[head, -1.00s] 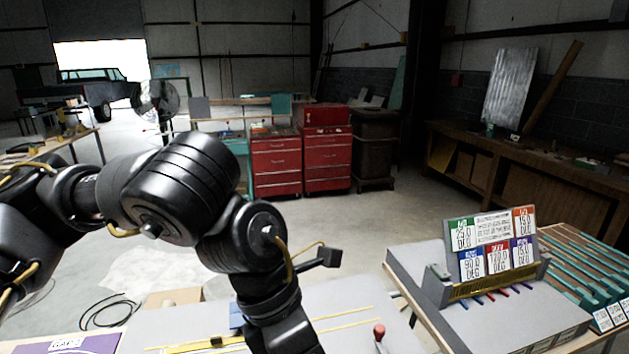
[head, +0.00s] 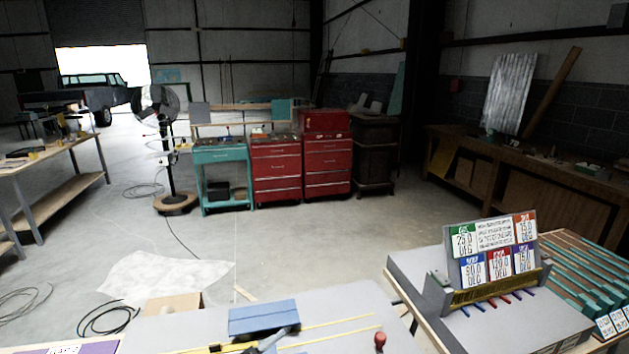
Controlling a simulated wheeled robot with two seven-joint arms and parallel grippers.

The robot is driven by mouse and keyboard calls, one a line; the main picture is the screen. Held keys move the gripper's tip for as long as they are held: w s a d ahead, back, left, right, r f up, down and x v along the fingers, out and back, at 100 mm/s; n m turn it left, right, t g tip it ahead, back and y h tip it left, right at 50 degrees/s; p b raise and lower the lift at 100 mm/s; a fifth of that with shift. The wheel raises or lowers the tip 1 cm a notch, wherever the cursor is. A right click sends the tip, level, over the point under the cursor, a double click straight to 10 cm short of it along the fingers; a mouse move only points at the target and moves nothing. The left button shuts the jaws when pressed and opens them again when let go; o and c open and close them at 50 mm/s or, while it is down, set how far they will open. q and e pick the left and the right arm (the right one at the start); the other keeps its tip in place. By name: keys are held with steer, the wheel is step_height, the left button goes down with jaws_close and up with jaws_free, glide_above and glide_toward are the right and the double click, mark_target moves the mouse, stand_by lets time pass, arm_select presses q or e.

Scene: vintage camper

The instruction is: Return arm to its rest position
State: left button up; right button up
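Neither of my grippers can be made out in the head view, and no arm link crosses the picture. A small dark piece (head: 273,339) shows at the bottom edge, in front of a blue block (head: 263,317) on the grey workbench (head: 345,298). I cannot tell whether this piece is a tool or part of my arm.
The bench carries yellow strips and a red-knobbed lever (head: 380,341). At right stands a grey unit with a sign board of coloured labels (head: 495,250), beside teal-slatted racks (head: 585,265). A cardboard box (head: 173,304) sits at the bench's far edge. Open floor lies beyond.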

arm_select(q)
steer(key=s+a+f+n+g+y, duration=0.85)
steer(key=s+a+f+n, duration=0.35)
steer(key=s+a+f, duration=0.85)
steer(key=s+f+g+b, duration=0.25)
steer(key=f+b, duration=1.15)
steer(key=f, duration=2.9)
steer(key=s+a+f+b, duration=0.1)
steer(key=s+f+b, duration=0.3)
steer(key=s+f, duration=0.4)
steer(key=s+a+f+b, duration=0.2)
steer(key=s+f+b, duration=0.3)
steer(key=f, duration=1.1)
steer(key=s, duration=0.3)
steer(key=shift+s+f+g, duration=0.2)
steer(key=shift+s+g, duration=0.05)
steer(key=shift+g, duration=0.15)
